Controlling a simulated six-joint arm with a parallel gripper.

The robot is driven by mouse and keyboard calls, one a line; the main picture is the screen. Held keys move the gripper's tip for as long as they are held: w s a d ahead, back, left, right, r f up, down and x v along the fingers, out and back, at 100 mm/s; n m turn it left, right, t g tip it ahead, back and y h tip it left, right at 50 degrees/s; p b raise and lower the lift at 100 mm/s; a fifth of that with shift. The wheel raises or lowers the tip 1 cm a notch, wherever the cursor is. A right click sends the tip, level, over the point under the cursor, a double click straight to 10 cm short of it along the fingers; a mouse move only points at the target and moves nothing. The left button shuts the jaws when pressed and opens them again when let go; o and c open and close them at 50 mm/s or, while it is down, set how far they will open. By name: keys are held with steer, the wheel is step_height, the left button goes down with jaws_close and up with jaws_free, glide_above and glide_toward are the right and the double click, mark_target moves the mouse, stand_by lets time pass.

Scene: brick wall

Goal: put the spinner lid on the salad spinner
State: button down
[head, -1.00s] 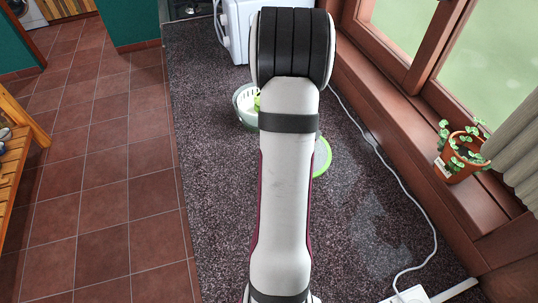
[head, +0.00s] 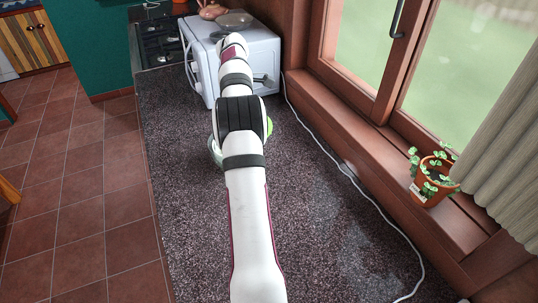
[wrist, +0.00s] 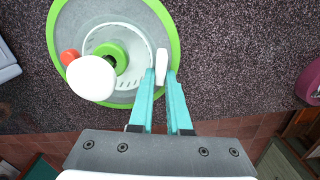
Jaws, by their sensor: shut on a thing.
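The spinner lid (wrist: 150,25) is a grey, see-through disc with a green rim, a white knob and a red button. My gripper (wrist: 163,85) is shut on a slim white part at the lid's near edge. A bit of green to the right of my arm in the head view looks like the lid's rim (head: 269,126). The salad spinner (head: 214,150) is pale green and white, mostly hidden behind my arm. A white ring with a green centre shows through the lid in the wrist view. I cannot tell whether lid and spinner touch.
A white microwave (head: 255,65) stands behind the spinner, with pots on top. A white cable (head: 330,150) runs along the window side. A potted plant (head: 428,185) sits on the sill. The speckled counter (head: 320,230) is clear at the front right.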

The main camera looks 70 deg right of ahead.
steer(key=w, duration=0.1)
steer(key=w+n, duration=0.1)
steer(key=shift+w+r, duration=0.2)
steer(key=shift+w, duration=0.2)
steer(key=shift+w+f, duration=0.1)
steer(key=shift+f, duration=2.6)
steer(key=shift+f, duration=0.8)
steer(key=shift+c, duration=2)
jaws_free()
steer(key=shift+r, duration=3.55)
